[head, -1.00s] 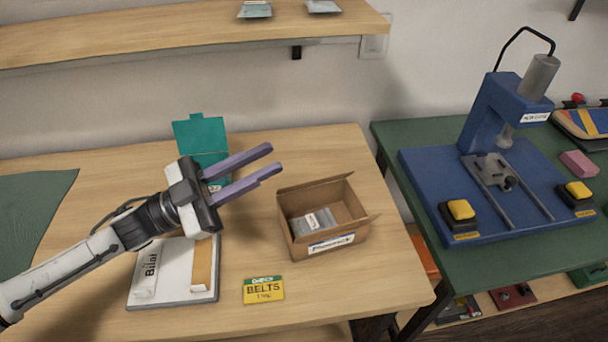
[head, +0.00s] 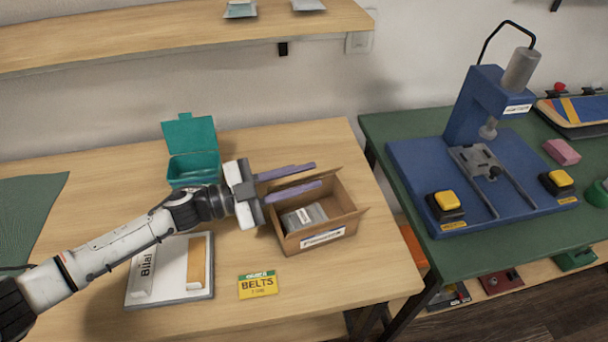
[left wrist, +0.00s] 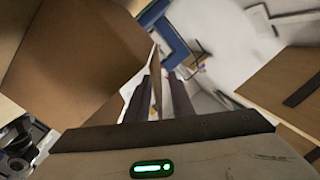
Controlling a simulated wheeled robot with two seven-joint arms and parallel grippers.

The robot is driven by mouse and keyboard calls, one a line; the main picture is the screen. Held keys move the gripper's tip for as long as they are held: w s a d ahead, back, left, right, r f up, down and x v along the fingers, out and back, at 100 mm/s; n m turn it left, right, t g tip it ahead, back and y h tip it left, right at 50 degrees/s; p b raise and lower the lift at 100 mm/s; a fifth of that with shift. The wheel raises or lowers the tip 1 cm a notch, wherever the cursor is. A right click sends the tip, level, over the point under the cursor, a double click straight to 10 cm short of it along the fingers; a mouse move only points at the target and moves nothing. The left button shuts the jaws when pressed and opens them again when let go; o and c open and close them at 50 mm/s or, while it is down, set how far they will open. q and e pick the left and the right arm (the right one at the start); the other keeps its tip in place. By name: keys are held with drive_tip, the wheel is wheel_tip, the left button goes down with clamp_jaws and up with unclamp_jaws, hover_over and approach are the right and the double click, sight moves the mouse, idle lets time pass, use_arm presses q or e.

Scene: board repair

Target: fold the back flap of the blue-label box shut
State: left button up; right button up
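The open cardboard box with a blue-edged label (head: 322,238) on its front stands on the wooden table, with grey packets (head: 305,217) inside. Its top is open, and a flap sticks out at its right side. My left gripper (head: 317,175) is open, its two purple fingers pointing right across the box's back edge and partly covering it. In the left wrist view a large brown cardboard face (left wrist: 80,55) fills the left, and a thin cardboard edge (left wrist: 156,80) shows between the fingers. I cannot tell whether they touch it. My right gripper is not in view.
A teal open-lidded box (head: 192,168) stands behind my left arm. A white tray (head: 170,297) and a yellow BELTS card (head: 258,285) lie in front. A blue press (head: 480,150) stands on the green table to the right.

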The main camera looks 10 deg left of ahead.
use_arm(q)
drive_tip(key=shift+d, duration=0.1)
clamp_jaws()
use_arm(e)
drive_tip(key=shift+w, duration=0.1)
use_arm(q)
drive_tip(key=m, duration=0.1)
drive_tip(key=f+m+b, duration=0.1)
drive_tip(key=s+m, duration=0.1)
drive_tip(key=shift+d+f+m, duration=0.2)
drive_tip(key=shift+d+m, duration=0.1)
drive_tip(key=shift+s+f+m+b, duration=0.15)
drive_tip(key=shift+m+b, duration=0.35)
drive_tip(key=shift+m, duration=0.1)
drive_tip(key=shift+s+d+m, duration=0.1)
drive_tip(key=shift+m, duration=0.4)
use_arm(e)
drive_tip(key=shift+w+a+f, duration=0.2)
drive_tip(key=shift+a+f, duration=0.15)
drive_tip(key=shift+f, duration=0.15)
